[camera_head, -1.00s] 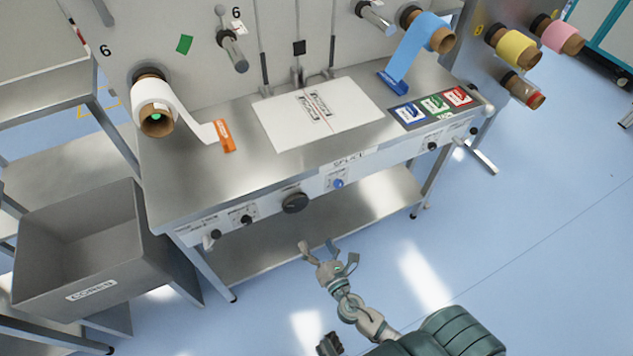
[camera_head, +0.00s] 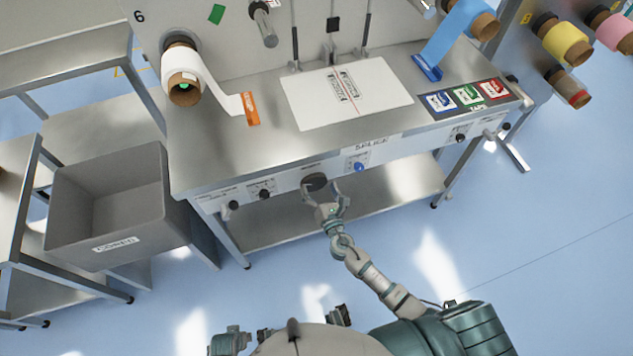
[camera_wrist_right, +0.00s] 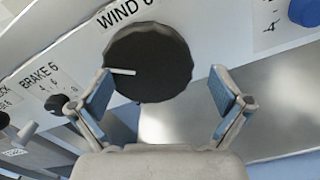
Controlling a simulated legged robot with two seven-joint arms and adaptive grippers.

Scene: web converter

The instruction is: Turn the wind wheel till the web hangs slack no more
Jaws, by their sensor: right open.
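The wind wheel is a black knurled knob (camera_head: 315,182) on the front panel of the steel bench. In the right wrist view the knob (camera_wrist_right: 150,60) has a white pointer line aimed left, under a label reading "WIND" and a partly hidden character. My right gripper (camera_head: 323,190) is open just in front of the knob. In the wrist view its fingers (camera_wrist_right: 164,105) stand apart, below and either side of the knob, not closed on it. The white web (camera_head: 215,85) runs from the roll (camera_head: 181,65) at left down to an orange tab (camera_head: 251,108) on the bench. My left gripper is not clearly seen.
A brake knob (camera_wrist_right: 56,103) sits left of the wheel, and a blue knob (camera_head: 359,167) sits right. A grey bin (camera_head: 110,190) stands at left. A white splice plate (camera_head: 385,85) and a blue web (camera_head: 445,40) are on the bench. Floor in front is clear.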

